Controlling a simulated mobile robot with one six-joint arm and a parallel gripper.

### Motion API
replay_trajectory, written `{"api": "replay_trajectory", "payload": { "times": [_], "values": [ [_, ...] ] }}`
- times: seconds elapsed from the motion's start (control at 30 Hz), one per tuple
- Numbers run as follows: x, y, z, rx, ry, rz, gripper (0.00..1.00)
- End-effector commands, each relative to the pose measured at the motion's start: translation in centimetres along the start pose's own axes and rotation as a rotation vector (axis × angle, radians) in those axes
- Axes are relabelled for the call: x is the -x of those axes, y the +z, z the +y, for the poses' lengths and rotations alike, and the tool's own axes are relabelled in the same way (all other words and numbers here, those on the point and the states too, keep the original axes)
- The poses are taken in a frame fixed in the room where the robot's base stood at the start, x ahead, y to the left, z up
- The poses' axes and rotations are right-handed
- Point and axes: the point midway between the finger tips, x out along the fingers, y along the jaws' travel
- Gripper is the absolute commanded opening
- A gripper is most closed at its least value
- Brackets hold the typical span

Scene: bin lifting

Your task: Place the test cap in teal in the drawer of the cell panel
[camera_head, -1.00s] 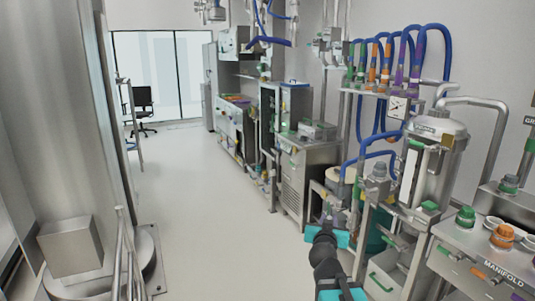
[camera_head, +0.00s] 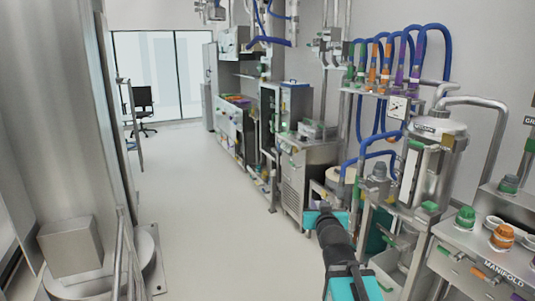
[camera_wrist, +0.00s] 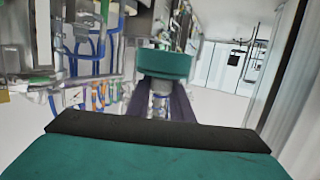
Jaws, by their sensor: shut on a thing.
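In the wrist view a teal, round piece, which looks like the test cap (camera_wrist: 165,63), sits at the ends of the dark fingers of my gripper (camera_wrist: 163,84). My gripper is shut on it. In the head view my gripper's fingers and the cap are not clearly made out beyond the teal cover of my wrist. My arm reaches forward past the equipment on the right.
A manifold bench (camera_head: 470,270) with green and orange caps stands at the right front. A steel vessel (camera_head: 436,150) and blue hoses (camera_head: 445,55) stand behind it. A cabinet (camera_head: 308,180) is farther along. The floor (camera_head: 215,220) is clear in the middle. A large steel column stands left.

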Motion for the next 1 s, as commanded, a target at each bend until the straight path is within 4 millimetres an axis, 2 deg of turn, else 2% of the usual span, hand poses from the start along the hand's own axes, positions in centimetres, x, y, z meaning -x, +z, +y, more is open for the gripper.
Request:
{"api": "replay_trajectory", "payload": {
  "times": [0.23, 1.0],
  "values": [
    [0.22, -1.23, -0.05, 0.006, -0.028, 0.003, 0.0],
    [0.23, -1.14, -0.09, 0.007, -0.033, 0.002, 0.0]
  ]
}}
